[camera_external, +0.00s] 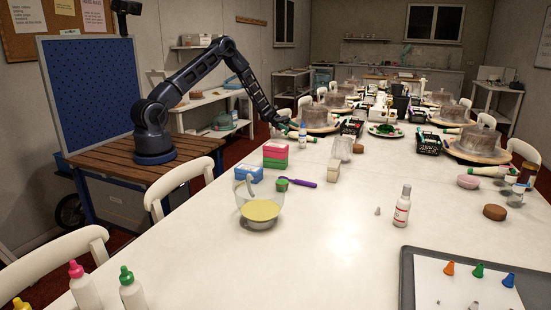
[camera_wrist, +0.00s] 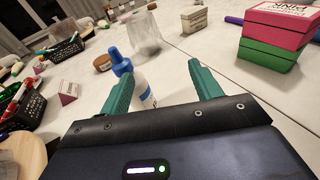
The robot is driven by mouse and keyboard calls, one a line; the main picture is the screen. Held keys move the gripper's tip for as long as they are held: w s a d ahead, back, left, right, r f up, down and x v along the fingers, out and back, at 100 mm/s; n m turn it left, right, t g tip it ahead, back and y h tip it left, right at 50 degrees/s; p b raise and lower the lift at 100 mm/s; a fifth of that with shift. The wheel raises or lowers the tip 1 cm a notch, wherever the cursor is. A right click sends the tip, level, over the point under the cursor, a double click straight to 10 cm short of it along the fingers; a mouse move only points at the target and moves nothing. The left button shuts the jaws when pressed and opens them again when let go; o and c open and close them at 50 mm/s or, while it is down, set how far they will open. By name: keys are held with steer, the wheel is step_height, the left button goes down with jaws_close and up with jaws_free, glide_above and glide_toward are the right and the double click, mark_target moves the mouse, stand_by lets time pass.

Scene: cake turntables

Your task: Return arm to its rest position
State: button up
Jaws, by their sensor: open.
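My dark arm reaches from its base on a wooden cart out over the white table (camera_external: 330,240). My gripper (camera_external: 290,129) is at the table's left side, low beside a white bottle with a blue cap (camera_external: 303,138). In the wrist view the two green fingers of my gripper (camera_wrist: 161,78) are spread apart. The blue-capped bottle (camera_wrist: 146,94) shows between them in the picture, close to the left finger, which hides part of it. I cannot tell whether they touch. Nothing is clamped in the fingers.
Stacked pink and green boxes (camera_external: 275,154), a blue box (camera_external: 249,174) and a glass bowl of yellow batter (camera_external: 260,211) stand nearer. A clear jar (camera_external: 343,149) and black basket (camera_external: 428,142) stand beyond. White chairs (camera_external: 181,184) line the left edge. The table's front middle is mostly clear.

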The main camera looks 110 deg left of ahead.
steer(key=w+d+r+m+g+h, duration=0.2)
steer(key=w+d+r+m+g, duration=0.25)
steer(key=d+r, duration=0.45)
steer(key=d+r+m+g+y, duration=0.1)
steer(key=d+r+m+g, duration=0.4)
steer(key=d, duration=1)
steer(key=d+r+m+g+y, duration=0.15)
steer(key=d+r+m, duration=0.45)
steer(key=d+r, duration=0.65)
steer(key=s+d+r+m+g+y, duration=0.1)
steer(key=s+d+r+m+y, duration=0.2)
steer(key=s+d, duration=0.45)
steer(key=s+d+r+m+g, duration=0.1)
steer(key=s+d+r+m, duration=0.25)
steer(key=d, duration=0.65)
steer(key=s+d+m+t+y, duration=0.1)
steer(key=s+d+m+y, duration=0.1)
steer(key=s, duration=0.5)
steer(key=s+d+r+m+t+y, duration=0.1)
steer(key=s+d+m, duration=0.3)
steer(key=s+m, duration=0.2)
steer(key=shift+s+t+y, duration=0.3)
steer(key=shift+s+y, duration=0.05)
steer(key=shift+s, duration=0.65)
steer(key=shift+s+d+m, duration=0.15)
steer(key=shift+s+m, duration=0.15)
steer(key=c, duration=0.4)
